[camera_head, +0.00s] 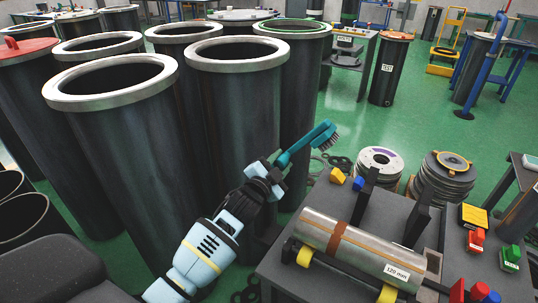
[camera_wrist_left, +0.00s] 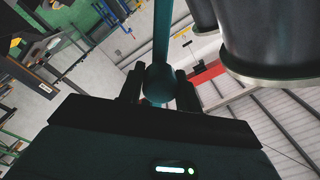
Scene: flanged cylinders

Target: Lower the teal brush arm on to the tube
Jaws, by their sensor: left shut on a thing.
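The teal brush arm (camera_head: 305,142) rises to the right from my left gripper (camera_head: 277,168), with dark bristles under its far end. My left gripper is shut on it near its lower end. In the left wrist view the teal arm (camera_wrist_left: 161,45) runs up from between the two dark fingers (camera_wrist_left: 159,88). The tube (camera_head: 358,247), a steel cylinder with a brown band and a "120 mm" label, lies on yellow rollers on the grey bench. The brush is above and behind the tube, clear of it. My right gripper is not in view.
Tall dark flanged cylinders (camera_head: 245,110) stand close to the left and behind my left arm. The bench (camera_head: 388,207) has black uprights (camera_head: 417,219) behind the tube. Stacks of rings (camera_head: 443,180) stand behind the bench. Red (camera_head: 475,241) and green (camera_head: 510,258) blocks are at its right.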

